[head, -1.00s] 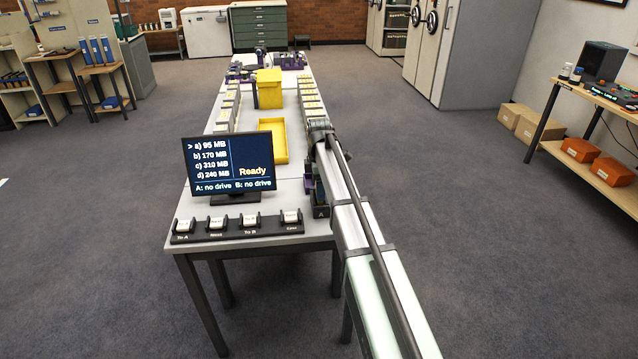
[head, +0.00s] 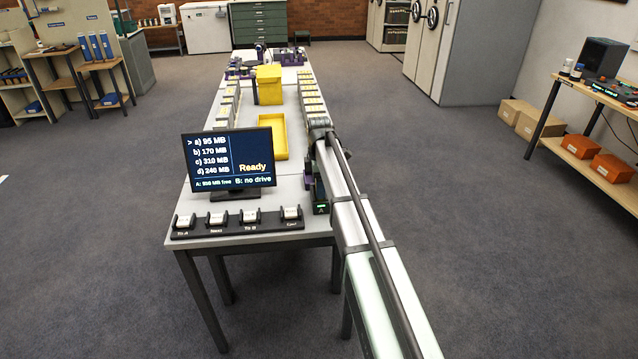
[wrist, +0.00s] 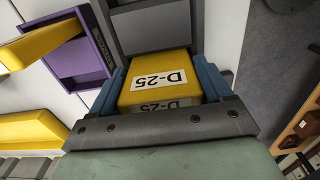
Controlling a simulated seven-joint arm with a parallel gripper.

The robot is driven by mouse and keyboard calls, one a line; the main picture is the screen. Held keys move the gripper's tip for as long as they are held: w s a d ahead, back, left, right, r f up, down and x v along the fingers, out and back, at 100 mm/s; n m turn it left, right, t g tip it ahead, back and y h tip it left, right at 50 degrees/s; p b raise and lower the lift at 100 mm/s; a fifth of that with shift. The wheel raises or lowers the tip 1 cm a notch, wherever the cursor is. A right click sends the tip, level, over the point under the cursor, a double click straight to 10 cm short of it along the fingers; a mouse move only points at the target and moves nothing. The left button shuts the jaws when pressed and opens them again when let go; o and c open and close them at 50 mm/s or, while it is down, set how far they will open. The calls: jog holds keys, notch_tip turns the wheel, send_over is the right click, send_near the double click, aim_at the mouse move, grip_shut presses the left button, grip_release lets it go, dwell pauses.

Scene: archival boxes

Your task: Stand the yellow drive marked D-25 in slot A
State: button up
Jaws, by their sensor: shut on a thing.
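The yellow drive (wrist: 155,65) shows its white D-25 label in the wrist view. My gripper (wrist: 160,88) is shut on it, with one blue finger on each side. The drive's far end meets a dark grey housing (wrist: 150,28); how deep it sits is hidden. In the head view, the slot A dock (head: 320,207) stands at the table's right edge with a green light, partly behind my arm. My gripper and the drive are hidden there. The screen (head: 230,160) reads "Ready", with A showing MB free and B showing no drive.
A purple unit (wrist: 88,50) lies left of the housing in the wrist view. A yellow tray (head: 281,150) sits mid-table, with a yellow box (head: 269,85) behind it. Rows of pale drives line both sides. A button strip (head: 238,223) is at the front.

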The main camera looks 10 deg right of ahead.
jog(key=o, duration=1.1)
notch_tip(320, 180, up, 14)
jog(key=shift+f, duration=0.15)
